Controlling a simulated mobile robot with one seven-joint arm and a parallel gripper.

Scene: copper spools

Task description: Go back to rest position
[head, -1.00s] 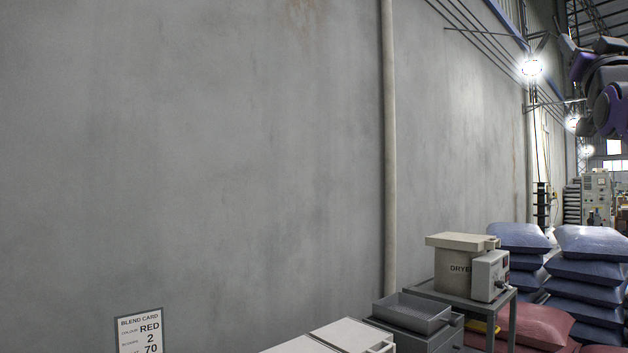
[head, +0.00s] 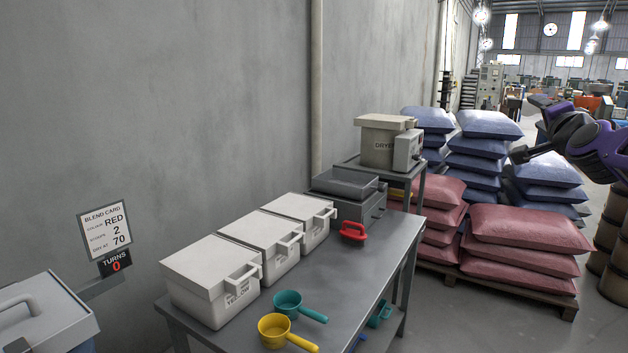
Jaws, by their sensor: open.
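My gripper (head: 518,154) shows at the right of the head view, at the end of my dark and purple arm. It is held up in the air, seen small and from the side, in front of the stacked sacks in the picture. It is open, and I see nothing held in it. It appears apart from the bench and everything on it. The rest of my arm runs out of the picture at the right edge.
The grey bench (head: 345,290) bears white lidded bins (head: 210,285), a teal scoop (head: 289,303), a yellow scoop (head: 273,330) and a red scoop (head: 353,232). A dryer (head: 383,143) stands behind. Red sacks (head: 525,240) lie on a pallet; grey floor shows between bench and pallet.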

